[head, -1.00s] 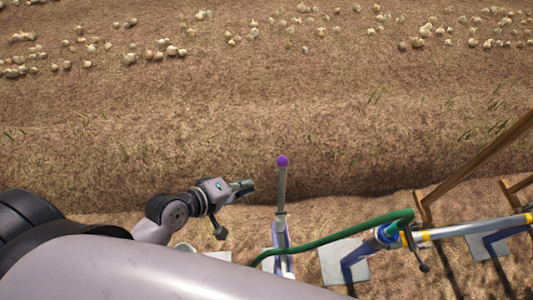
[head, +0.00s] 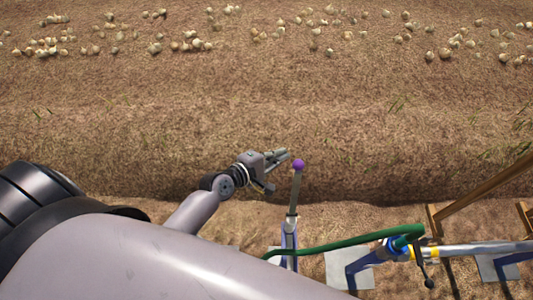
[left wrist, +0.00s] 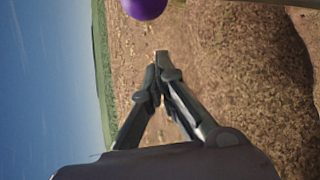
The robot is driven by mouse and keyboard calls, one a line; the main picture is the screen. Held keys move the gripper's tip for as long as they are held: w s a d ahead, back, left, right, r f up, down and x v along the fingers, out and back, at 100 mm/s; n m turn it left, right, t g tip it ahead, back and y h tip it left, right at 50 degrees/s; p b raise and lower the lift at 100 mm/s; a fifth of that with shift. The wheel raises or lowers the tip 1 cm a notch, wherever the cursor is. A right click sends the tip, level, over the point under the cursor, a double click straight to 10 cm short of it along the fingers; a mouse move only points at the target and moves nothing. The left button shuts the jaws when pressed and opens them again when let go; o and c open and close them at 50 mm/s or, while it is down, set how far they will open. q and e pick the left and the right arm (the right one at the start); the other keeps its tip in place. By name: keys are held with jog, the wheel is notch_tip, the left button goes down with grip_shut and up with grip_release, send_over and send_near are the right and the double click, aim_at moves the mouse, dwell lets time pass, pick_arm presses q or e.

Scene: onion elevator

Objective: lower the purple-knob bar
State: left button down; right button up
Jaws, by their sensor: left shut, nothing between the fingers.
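The purple knob (head: 298,165) tops a grey bar (head: 294,192) that stands upright on a blue-and-white mount (head: 289,240). My left gripper (head: 286,154) is shut and empty, close to the left of the knob and slightly higher in the head view. I cannot tell whether they touch there. In the left wrist view the knob (left wrist: 144,7) is cut off by the top edge, beyond the closed fingertips (left wrist: 160,60) with a visible gap. My right gripper is not in view.
A green hose (head: 345,243) runs from the bar's mount to a blue-and-yellow pipe fitting (head: 398,247) at right. Wooden beams (head: 485,195) stand at the far right. Pale onions (head: 190,42) lie across the field behind. The soil beyond the knob is clear.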

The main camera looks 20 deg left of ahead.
pick_arm(q)
jog(key=shift+s+d+r+p, duration=0.4)
jog(key=shift+s+d+r, duration=0.35)
jog(key=shift+s+d, duration=0.25)
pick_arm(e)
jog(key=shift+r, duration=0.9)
pick_arm(q)
jog(key=shift+w, duration=0.1)
